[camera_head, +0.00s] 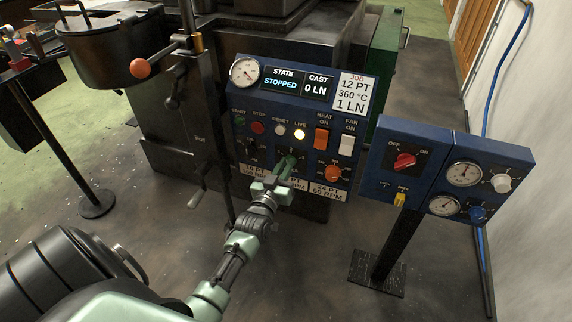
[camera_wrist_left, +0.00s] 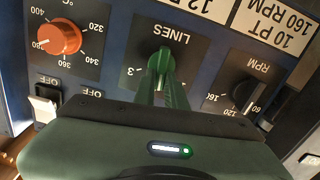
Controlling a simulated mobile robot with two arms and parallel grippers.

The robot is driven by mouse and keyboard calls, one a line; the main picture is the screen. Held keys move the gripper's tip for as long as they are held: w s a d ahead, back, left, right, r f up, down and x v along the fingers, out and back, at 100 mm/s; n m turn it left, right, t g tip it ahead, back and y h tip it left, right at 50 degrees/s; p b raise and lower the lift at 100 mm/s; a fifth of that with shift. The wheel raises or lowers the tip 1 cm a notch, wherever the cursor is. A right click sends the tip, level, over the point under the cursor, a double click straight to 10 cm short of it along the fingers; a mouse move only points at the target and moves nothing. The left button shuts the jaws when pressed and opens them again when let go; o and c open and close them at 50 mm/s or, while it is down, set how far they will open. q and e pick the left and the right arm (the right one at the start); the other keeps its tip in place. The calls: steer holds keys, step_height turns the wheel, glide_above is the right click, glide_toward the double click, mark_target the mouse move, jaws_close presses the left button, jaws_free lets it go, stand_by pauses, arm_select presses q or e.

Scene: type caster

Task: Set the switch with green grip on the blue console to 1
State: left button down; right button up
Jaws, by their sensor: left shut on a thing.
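The blue console (camera_head: 262,106) stands in the middle of the head view, with a display reading STOPPED and 0 LN. Its switch with green grip sits low on the face; in the left wrist view, which is upside down, this green grip (camera_wrist_left: 163,60) is on a dark plate marked LINES. A 3 shows at the plate's left; other numbers are hidden by my fingers, and I cannot tell which number the grip points to. My left gripper (camera_head: 285,170) is at the switch, its green fingers (camera_wrist_left: 165,84) shut on the grip. My right gripper is not in view.
An orange knob (camera_wrist_left: 59,37) and a black RPM knob (camera_wrist_left: 247,94) flank the switch closely. A lever with an orange ball (camera_head: 140,68) stands left of the console. A second blue panel (camera_head: 437,145) on a post stands at the right.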

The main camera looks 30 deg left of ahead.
arm_select(q)
steer(key=shift+s+a+f+n+p, duration=0.15)
steer(key=shift+n+p, duration=0.1)
steer(key=shift+n, duration=1.45)
steer(key=shift+w+a+f+n+p, duration=0.1)
steer(key=shift+a+n+p, duration=0.15)
steer(key=shift+n, duration=1.45)
steer(key=shift+s+a+f+n+p, duration=0.15)
steer(key=shift+n+p, duration=0.1)
steer(key=shift+n, duration=1.45)
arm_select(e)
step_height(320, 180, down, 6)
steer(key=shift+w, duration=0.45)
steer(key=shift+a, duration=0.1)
arm_select(q)
steer(key=shift+d+n, duration=0.1)
steer(key=shift+n, duration=0.2)
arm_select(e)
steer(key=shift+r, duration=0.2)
arm_select(q)
steer(key=c, duration=1.6)
jaws_free()
steer(key=shift+o, duration=0.7)
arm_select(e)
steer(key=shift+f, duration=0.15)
